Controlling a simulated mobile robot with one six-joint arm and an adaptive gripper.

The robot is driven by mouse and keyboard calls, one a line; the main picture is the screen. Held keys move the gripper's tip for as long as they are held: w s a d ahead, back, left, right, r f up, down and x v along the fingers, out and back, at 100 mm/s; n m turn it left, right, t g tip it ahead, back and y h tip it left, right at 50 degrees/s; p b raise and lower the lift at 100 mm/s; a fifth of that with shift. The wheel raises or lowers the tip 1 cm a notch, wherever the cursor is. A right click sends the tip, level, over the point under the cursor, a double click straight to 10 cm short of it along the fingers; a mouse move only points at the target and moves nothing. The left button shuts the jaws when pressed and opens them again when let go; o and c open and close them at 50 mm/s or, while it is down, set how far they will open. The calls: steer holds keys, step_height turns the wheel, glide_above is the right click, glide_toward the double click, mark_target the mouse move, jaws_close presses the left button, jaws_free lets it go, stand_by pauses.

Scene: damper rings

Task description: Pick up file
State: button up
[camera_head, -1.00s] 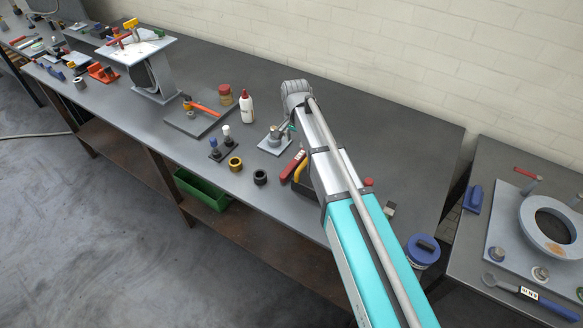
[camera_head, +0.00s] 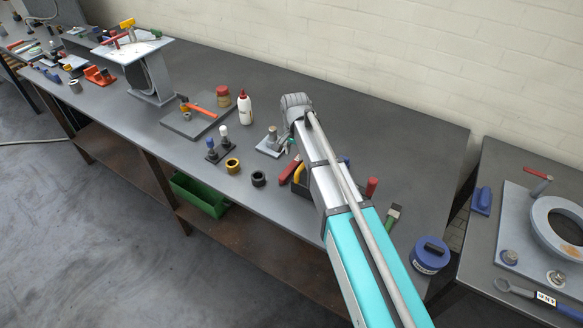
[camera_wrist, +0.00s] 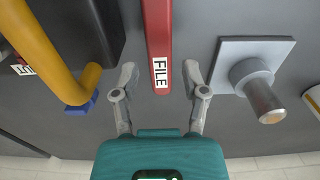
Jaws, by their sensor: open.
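The file shows in the wrist view as a red bar with a white label reading FILE (camera_wrist: 158,40). It runs from the top edge down to between the fingers of my gripper (camera_wrist: 160,80). My gripper is open, with one finger on each side of the file's lower end and a gap on both sides. I cannot tell how high the gripper is above the file. In the head view the file's red body (camera_head: 289,168) shows just left of my arm, which hides my gripper there.
In the wrist view a yellow handle (camera_wrist: 50,50) and a dark box (camera_wrist: 90,30) are close on the left. A grey plate with a metal post (camera_wrist: 250,75) is close on the right. In the head view, two rings (camera_head: 258,179) sit near the bench's front edge.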

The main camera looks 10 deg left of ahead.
mark_target(294, 163)
steer(key=shift+f, duration=0.1)
steer(key=shift+s+f+b, duration=0.15)
steer(key=shift+f+b, duration=2.4)
steer(key=shift+b, duration=0.05)
steer(key=shift+c, duration=0.3)
jaws_close()
